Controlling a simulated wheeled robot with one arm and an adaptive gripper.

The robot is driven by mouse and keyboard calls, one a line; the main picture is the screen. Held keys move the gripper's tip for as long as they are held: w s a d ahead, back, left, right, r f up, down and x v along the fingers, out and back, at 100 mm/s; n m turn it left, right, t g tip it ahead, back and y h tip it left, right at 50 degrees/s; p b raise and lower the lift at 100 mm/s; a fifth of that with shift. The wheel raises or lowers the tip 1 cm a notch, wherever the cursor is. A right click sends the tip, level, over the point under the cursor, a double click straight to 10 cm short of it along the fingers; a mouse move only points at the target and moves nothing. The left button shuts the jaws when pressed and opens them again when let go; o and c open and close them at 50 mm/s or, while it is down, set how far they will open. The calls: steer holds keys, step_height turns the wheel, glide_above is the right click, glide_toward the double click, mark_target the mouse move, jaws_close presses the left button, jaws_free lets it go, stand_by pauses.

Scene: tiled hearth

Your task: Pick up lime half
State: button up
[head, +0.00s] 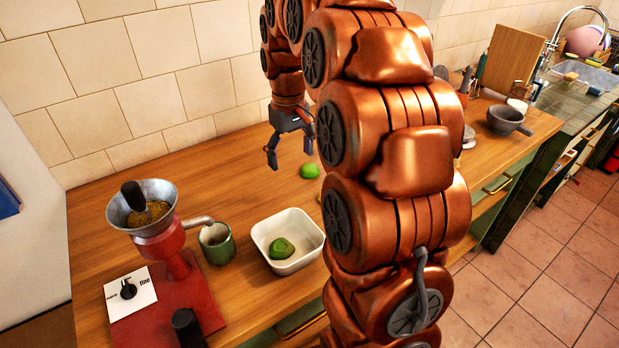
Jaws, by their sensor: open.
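A green lime piece (311,170) lies on the wooden counter (232,165), a little right of and below my gripper. Another green lime piece (281,248) sits inside a white square dish (262,233) nearer the front. I cannot tell for sure which of them is a half. My gripper (289,158) is open and empty, pointing down above the counter, with its fingers apart. It is left of the lime piece on the counter and behind the dish. My copper arm hides part of the counter to the right.
A red grinder (165,243) with a metal hopper stands at the left. A green mug (217,246) is between it and the dish. A tiled wall (140,80) closes the back. A grey pan (503,121) and a wooden board (508,62) stand far right. The counter behind the mug is clear.

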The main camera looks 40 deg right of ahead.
steer(key=b, duration=0.2)
glide_above(310, 166)
steer(key=f, duration=0.4)
steer(key=shift+s+a+f, duration=0.15)
steer(key=shift+s+f, duration=0.05)
steer(key=shift+s, duration=0.15)
steer(key=shift+w+f+p, duration=0.2)
steer(key=shift+f+p, duration=0.25)
steer(key=shift+f, duration=1.5)
steer(key=shift+w+f+p, duration=0.2)
steer(key=shift+f+p, duration=0.2)
steer(key=shift+f, duration=1.55)
steer(key=c, duration=1.1)
steer(key=shift+r, duration=0.1)
